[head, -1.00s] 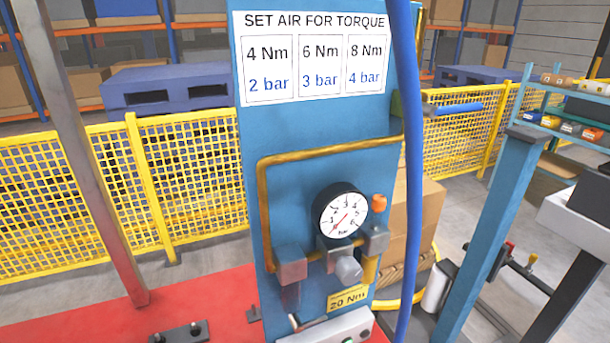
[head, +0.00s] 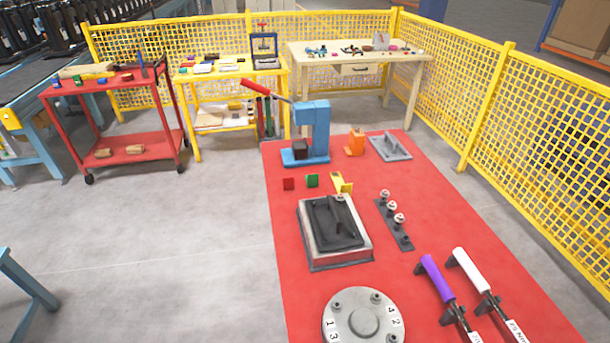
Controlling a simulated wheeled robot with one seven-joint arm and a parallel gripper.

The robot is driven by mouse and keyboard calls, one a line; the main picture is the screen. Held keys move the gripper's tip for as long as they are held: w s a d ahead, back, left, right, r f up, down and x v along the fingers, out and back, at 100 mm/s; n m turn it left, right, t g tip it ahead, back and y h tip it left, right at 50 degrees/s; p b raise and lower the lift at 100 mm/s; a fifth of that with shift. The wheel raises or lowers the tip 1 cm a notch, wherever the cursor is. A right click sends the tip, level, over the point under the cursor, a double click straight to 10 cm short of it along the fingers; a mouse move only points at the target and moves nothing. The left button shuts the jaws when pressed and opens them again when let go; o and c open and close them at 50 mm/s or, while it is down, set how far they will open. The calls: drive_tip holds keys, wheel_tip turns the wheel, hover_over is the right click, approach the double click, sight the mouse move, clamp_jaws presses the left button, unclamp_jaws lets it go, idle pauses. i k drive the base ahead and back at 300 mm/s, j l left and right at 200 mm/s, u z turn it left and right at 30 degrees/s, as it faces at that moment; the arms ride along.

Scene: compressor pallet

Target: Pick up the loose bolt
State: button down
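Several bolts stand in a row on a dark strip (head: 403,236) on the red bench top. The nearest bolt (head: 398,220), a middle one (head: 391,206) and the far one (head: 384,193) have pale collars under dark heads. A round grey flange (head: 350,312) lies at the front, with number labels 1 to 4 and dark bolt heads (head: 376,297) near its rim. The lower edge of the picture cuts it off. I cannot tell which bolt is loose. My gripper is not in view.
A black block on a grey plate (head: 310,252) sits left of the strip. Purple (head: 437,277) and white (head: 472,268) handled wrenches lie right of the flange. A blue press (head: 314,135) stands behind.

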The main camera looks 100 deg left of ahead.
sight(341, 197)
drive_tip(key=u, duration=2.25)
drive_tip(key=j+z, duration=0.1)
drive_tip(key=z, duration=0.3)
drive_tip(key=i+j+z, duration=0.1)
drive_tip(key=z, duration=0.35)
drive_tip(key=i, duration=0.5)
